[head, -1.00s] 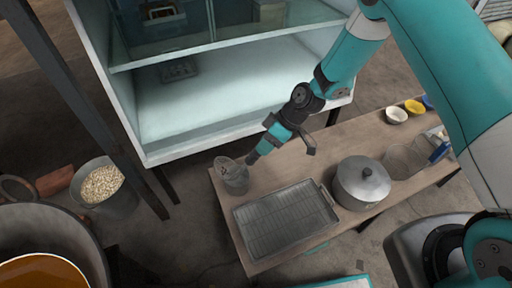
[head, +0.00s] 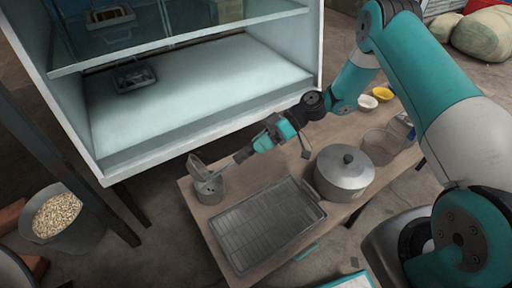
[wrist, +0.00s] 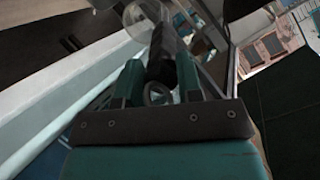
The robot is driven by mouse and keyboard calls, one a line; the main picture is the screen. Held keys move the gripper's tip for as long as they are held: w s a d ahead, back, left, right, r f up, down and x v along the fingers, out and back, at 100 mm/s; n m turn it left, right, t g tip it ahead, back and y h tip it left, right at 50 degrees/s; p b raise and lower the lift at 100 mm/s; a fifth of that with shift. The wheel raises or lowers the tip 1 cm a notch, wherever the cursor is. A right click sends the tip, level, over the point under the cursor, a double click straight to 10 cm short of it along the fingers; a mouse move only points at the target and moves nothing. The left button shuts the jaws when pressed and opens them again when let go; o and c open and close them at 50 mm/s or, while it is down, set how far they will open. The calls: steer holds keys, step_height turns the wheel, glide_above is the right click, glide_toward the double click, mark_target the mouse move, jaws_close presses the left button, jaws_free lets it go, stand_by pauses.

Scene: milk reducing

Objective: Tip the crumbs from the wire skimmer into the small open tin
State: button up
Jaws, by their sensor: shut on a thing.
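My gripper (head: 246,153) is shut on the dark handle of the wire skimmer, beside the small open tin. The skimmer's round mesh head (head: 198,166) appears steeply tilted at the tin's upper left, partly over its mouth. The small open tin (head: 211,193) stands upright at the table's near left corner. Small dark bits show around its mouth; I cannot tell whether they are crumbs inside it. In the wrist view the handle (wrist: 163,45) runs away between my fingers, and the see-through mesh head (wrist: 143,17) is cut off by the top edge.
A tray with a rack (head: 265,222) lies right of the tin. A lidded pot (head: 343,173), a wire basket (head: 381,147), a white bowl (head: 367,102) and a yellow bowl (head: 383,94) stand farther right. A glass-sided cabinet (head: 200,100) stands behind; a bucket of pale pieces (head: 58,215) is left.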

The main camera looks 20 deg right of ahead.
steer(key=d+f+y+b, duration=0.1)
steer(key=b, duration=0.1)
steer(key=d+f+b, duration=0.1)
steer(key=b, duration=0.1)
steer(key=shift+w+f+y, duration=0.15)
steer(key=shift+f+y, duration=0.2)
steer(key=shift+y, duration=0.05)
steer(key=shift+r, duration=0.15)
stand_by(0.8)
